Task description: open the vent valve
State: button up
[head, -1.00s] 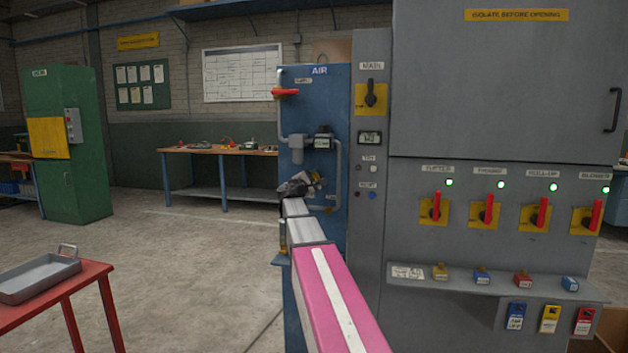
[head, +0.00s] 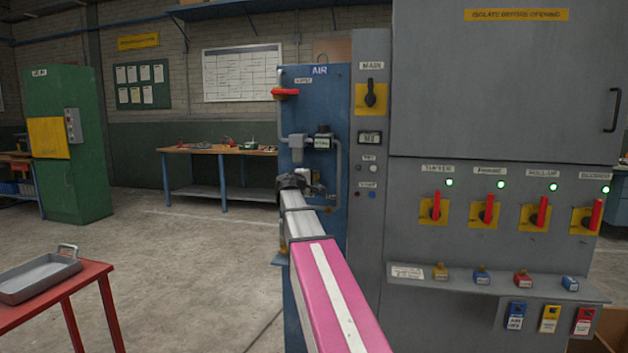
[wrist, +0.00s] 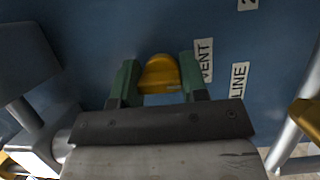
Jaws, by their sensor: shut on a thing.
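The vent valve's yellow handle (wrist: 159,73) shows in the wrist view, beside a white label reading VENT (wrist: 204,61) on the blue air panel (head: 311,110). My gripper (wrist: 159,80) has its two green fingers on either side of the yellow handle and is shut on it. In the head view my gripper (head: 303,184) is at the lower part of the blue panel. My arm and gripper hide the vent valve there.
A red-handled valve (head: 286,93) is at the panel's upper left. Grey pipes run down the panel. The grey cabinet (head: 505,80) with several red switches stands to the right. A red table with a grey tray (head: 40,278) is at the lower left.

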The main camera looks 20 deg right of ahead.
jog(key=o, duration=0.9)
jog(key=v, duration=1)
jog(key=shift+s+a+f, duration=0.1)
jog(key=shift+s+a, duration=0.15)
jog(key=shift+a, duration=0.05)
jog(key=shift+f, duration=0.1)
jog(key=s+a+f+m+g+y, duration=0.1)
jog(key=s+a+f+g+y, duration=0.3)
jog(key=f, duration=1)
jog(key=s+f+m+y, duration=0.25)
jog(key=s+f, duration=0.35)
jog(key=f, duration=0.7)
jog(key=s+a+f+m+g+y, duration=0.1)
jog(key=s+a+f+g+y, duration=0.1)
jog(key=s+f, duration=0.4)
jog(key=s+a+f+m+g+y, duration=0.1)
jog(key=s+a+f+g+y, duration=0.1)
jog(key=s+a+f, duration=0.3)
jog(key=s+a+f+m+g+y, duration=0.1)
jog(key=s+a+f+y, duration=0.3)
jog(key=s+f, duration=0.3)
jog(key=shift+s+a+f+g+y, duration=0.1)
jog(key=shift+s+f+g+y, duration=0.1)
jog(key=shift+f, duration=0.4)
jog(key=shift+s+f+g+y, duration=0.1)
jog(key=shift+s+f+g, duration=0.1)
jog(key=shift+f, duration=0.4)
